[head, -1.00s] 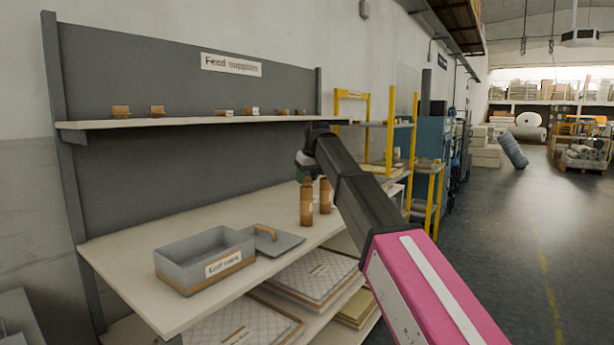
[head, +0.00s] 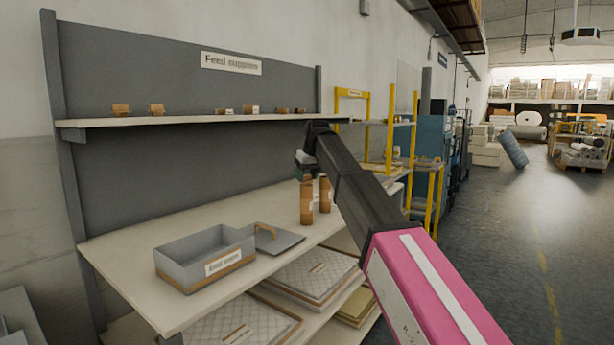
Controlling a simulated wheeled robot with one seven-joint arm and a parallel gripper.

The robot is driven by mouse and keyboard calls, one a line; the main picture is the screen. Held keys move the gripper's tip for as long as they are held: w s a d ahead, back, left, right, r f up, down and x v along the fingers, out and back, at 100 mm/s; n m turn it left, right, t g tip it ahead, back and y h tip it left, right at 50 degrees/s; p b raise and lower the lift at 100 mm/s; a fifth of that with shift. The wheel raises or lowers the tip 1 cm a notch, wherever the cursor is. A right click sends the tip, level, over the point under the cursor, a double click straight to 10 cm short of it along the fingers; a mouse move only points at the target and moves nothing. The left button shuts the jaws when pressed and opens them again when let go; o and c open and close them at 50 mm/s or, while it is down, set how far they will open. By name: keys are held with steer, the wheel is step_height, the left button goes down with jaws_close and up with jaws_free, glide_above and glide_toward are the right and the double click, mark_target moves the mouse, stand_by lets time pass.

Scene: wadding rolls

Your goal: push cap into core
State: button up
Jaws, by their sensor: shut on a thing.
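Two brown cores stand upright on the white worktop, a left core (head: 306,203) and a right core (head: 325,195) close beside it. My gripper (head: 304,171) points down just above the left core. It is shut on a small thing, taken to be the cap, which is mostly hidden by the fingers. I cannot tell from here whether the cap touches the core's top rim. My dark forearm passes in front of the worktop to the right of the cores.
A grey open box (head: 183,274) with a label stands on the worktop (head: 125,262), beside a grey lid (head: 278,243) with a brown handle. A shelf (head: 190,121) above holds several small brown items. Padded sheets (head: 310,275) lie below.

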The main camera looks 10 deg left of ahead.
steer(key=shift+f, duration=0.55)
steer(key=o, duration=0.6)
steer(key=shift+v, duration=5.5)
steer(key=shift+w+f, duration=0.1)
